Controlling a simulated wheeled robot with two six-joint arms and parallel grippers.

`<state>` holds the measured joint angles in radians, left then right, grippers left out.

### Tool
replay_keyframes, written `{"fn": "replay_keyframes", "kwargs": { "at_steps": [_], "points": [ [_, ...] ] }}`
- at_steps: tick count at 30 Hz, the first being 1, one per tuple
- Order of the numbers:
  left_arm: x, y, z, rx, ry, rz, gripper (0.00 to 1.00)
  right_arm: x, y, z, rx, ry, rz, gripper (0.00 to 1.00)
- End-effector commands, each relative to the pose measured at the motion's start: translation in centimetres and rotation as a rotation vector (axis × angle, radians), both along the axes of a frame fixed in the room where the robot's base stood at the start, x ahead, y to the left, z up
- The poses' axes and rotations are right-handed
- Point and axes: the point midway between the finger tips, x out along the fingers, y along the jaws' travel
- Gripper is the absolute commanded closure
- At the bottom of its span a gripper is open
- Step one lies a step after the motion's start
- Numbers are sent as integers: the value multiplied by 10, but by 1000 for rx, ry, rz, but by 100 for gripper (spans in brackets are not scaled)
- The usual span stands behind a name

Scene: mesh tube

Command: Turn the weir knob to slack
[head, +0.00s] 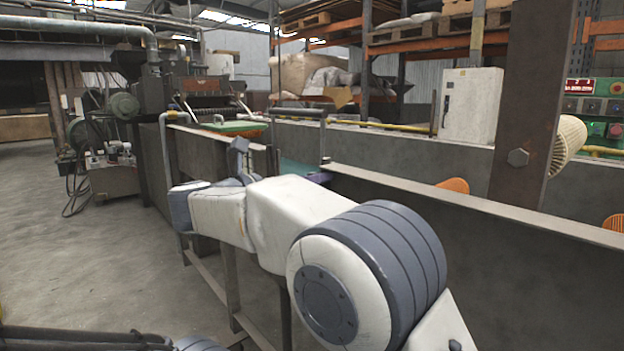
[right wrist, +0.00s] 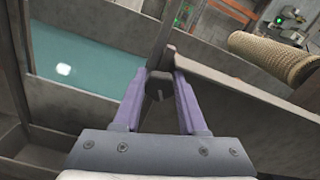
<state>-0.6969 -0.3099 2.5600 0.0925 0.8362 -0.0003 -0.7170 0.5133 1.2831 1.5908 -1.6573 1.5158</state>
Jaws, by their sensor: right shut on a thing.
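The weir knob (right wrist: 158,84) is a small dark block at the foot of a grey upright bar (right wrist: 166,38) in the right wrist view. My right gripper (right wrist: 160,82) has its two purple fingers on either side of the knob, shut on it. In the head view the right arm reaches across the trough wall, and only a bit of purple finger (head: 319,178) shows past the white forearm; the knob itself is hidden there. My left gripper does not show.
Teal water (right wrist: 85,62) lies in the trough beside the knob. The long trough wall (head: 480,215) runs along the right. A pale mesh tube (right wrist: 275,58) is at the right, behind a thick steel post (head: 535,100). Open concrete floor (head: 110,260) lies left.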

Motion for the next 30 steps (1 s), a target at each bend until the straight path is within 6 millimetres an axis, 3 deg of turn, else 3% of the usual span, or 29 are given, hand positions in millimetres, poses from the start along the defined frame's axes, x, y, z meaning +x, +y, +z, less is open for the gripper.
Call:
{"fn": "replay_keyframes", "kwargs": {
  "at_steps": [20, 21, 23, 30],
  "points": [
    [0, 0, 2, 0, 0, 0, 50, 0, 1, 0, -45, 62, 1, 100],
    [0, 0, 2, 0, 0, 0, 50, 0, 1, 0, -45, 62, 1, 51],
    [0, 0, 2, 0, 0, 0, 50, 0, 1, 0, -45, 62, 1, 29],
    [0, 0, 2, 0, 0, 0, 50, 0, 0, 0, -45, 61, 0, 29]
  ]
}}
